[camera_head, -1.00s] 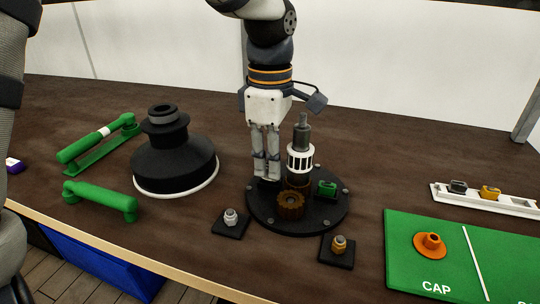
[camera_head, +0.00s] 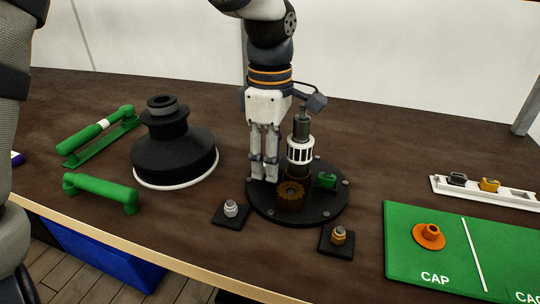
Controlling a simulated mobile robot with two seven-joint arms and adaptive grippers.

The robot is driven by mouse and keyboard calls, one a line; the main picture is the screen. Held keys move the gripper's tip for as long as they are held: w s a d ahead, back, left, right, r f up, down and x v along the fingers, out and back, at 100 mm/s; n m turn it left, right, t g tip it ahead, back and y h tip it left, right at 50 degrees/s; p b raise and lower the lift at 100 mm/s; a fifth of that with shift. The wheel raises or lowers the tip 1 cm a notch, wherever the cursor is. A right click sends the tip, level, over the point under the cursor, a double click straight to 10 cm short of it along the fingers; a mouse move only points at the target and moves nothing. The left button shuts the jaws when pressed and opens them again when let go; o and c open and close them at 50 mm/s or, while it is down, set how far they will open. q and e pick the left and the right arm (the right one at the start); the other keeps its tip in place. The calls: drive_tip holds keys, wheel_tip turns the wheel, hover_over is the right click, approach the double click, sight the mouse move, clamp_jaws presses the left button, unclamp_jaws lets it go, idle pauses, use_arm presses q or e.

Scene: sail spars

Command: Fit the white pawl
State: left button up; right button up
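A round black base (camera_head: 325,210) stands mid-table. It carries an upright dark spindle with a white slotted drum (camera_head: 300,150), a brown gear (camera_head: 291,197) in front and a green pawl (camera_head: 326,181) at the right. My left gripper (camera_head: 264,174) points down over the base's left part, beside the drum and behind-left of the gear. Its two fingers are close together, with a narrow gap higher up. I cannot make out a white pawl; anything between the pale fingertips is too small to tell. My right gripper is not in view.
Two small black plates with nuts (camera_head: 230,209) (camera_head: 338,235) lie in front of the base. A black cone-shaped drum (camera_head: 165,145) and green handles (camera_head: 100,190) are left. A white tray (camera_head: 515,203) holds a dark and a yellow part. A green mat (camera_head: 405,255) bears an orange cap (camera_head: 428,236).

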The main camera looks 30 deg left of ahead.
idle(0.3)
use_arm(q)
drive_tip(key=shift+r, duration=3.5)
